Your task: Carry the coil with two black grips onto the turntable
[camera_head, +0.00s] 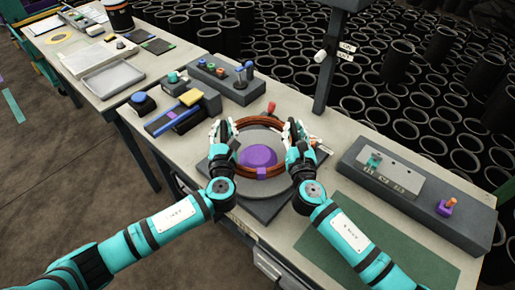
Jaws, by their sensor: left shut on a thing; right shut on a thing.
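The coil (258,122) is a ring of copper-brown windings. It is at the turntable (262,139), a grey disc with a purple hub (258,156) on a dark square base. The coil surrounds the hub as seen from above; I cannot tell whether it rests on the disc or hangs just over it. My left gripper (222,135) is shut on the coil's left side. My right gripper (295,135) is shut on its right side. The fingers hide the black grips.
A dark box with coloured knobs (222,82) stands behind the turntable. A grey control box (412,190) is at the right, behind a green mat (375,245). A dark post (328,80) rises at the back edge. Blue and yellow tools (172,117) lie left.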

